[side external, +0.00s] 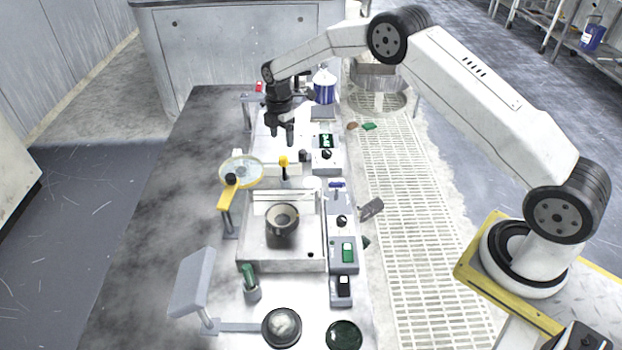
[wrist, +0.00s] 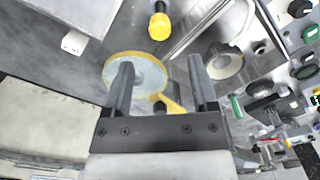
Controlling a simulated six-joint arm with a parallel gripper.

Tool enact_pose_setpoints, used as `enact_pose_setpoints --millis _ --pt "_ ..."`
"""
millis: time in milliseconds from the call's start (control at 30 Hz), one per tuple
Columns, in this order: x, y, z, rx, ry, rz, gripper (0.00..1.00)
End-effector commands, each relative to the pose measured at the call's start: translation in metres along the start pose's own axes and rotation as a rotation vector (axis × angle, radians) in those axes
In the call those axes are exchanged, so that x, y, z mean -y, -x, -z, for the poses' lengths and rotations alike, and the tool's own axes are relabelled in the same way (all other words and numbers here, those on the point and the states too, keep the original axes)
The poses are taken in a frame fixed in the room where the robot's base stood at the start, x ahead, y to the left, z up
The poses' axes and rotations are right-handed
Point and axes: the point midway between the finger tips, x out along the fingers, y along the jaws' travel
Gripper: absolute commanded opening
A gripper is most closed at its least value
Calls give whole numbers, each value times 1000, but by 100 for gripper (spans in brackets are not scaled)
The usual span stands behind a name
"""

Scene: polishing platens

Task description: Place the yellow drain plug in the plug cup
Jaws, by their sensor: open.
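The yellow drain plug (side external: 283,161) has a yellow head on a dark stem and stands upright near a pale ledge, behind the shallow basin. It also shows at the top of the wrist view (wrist: 159,27). My gripper (side external: 283,139) is open and empty, above and a little behind the plug, apart from it. In the wrist view its two black fingers (wrist: 160,70) are spread, with the plug beyond them. A round grey cup (side external: 282,220) with a dark inside stands in the basin. I cannot tell which is the plug cup.
A yellow-handled round lens (side external: 240,171) stands left of the plug. The basin (side external: 262,263) lies in front. Control boxes (side external: 343,255) line the right side. A tilted grey panel (side external: 190,282) and two round discs (side external: 282,327) are near the front. The dark bench at left is clear.

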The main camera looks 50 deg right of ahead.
Motion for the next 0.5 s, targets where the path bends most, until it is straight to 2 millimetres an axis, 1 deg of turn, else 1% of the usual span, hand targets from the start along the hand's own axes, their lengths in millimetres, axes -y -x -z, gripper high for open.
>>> enact_pose_setpoints --millis 33,200,500 --pt "-1 7 0 0 0 -3 74" --pt "0 21 0 0 0 -1 74" --pt "0 24 0 0 0 0 74"
